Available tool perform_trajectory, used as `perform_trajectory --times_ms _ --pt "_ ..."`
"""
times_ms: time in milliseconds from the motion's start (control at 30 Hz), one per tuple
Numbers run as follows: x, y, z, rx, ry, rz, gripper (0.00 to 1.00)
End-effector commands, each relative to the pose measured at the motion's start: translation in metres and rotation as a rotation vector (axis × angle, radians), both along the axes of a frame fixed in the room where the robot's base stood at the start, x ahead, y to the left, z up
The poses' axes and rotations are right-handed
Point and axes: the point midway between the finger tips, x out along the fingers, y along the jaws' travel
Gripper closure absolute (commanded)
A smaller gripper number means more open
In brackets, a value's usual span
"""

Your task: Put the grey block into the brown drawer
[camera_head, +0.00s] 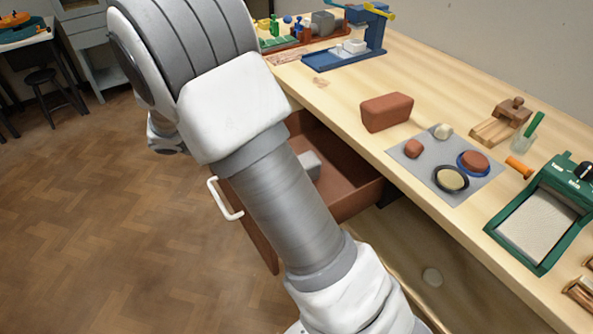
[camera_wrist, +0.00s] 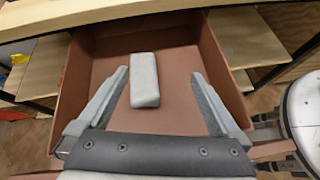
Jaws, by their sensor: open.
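The brown drawer (camera_head: 352,198) stands pulled out from under the wooden bench. In the wrist view the open drawer (camera_wrist: 212,62) fills the middle. The grey block (camera_wrist: 144,75) lies inside it, on the drawer floor; it partly shows in the head view (camera_head: 311,163), beside my arm. My gripper (camera_wrist: 160,83) is open over the drawer, its two fingers apart on either side of the block with gaps between. In the head view my arm hides my gripper and part of the drawer.
On the bench are a brick-red block (camera_head: 387,112), a grey mat (camera_head: 418,172) with several small items, a green-framed tray (camera_head: 540,222) and a blue stand (camera_head: 345,52). The drawer's white handle (camera_head: 224,200) sticks out over open floor (camera_head: 110,220).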

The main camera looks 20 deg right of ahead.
Motion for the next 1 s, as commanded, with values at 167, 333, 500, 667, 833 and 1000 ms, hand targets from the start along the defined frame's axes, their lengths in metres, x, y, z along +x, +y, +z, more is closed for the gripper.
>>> perform_trajectory --times_ms 167,333,500,667,833,1000 --pt "-0.032 -0.014 0.029 0.177 -0.125 -0.16 0.0" --pt "-0.063 -0.021 0.051 0.335 -0.247 -0.308 0.0" --pt "-0.093 -0.024 0.071 0.487 -0.371 -0.453 0.0" --pt "-0.122 -0.023 0.088 0.624 -0.487 -0.586 0.0" --pt "-0.15 -0.018 0.104 0.766 -0.615 -0.724 0.0" --pt "-0.177 -0.012 0.118 0.904 -0.742 -0.857 0.0"
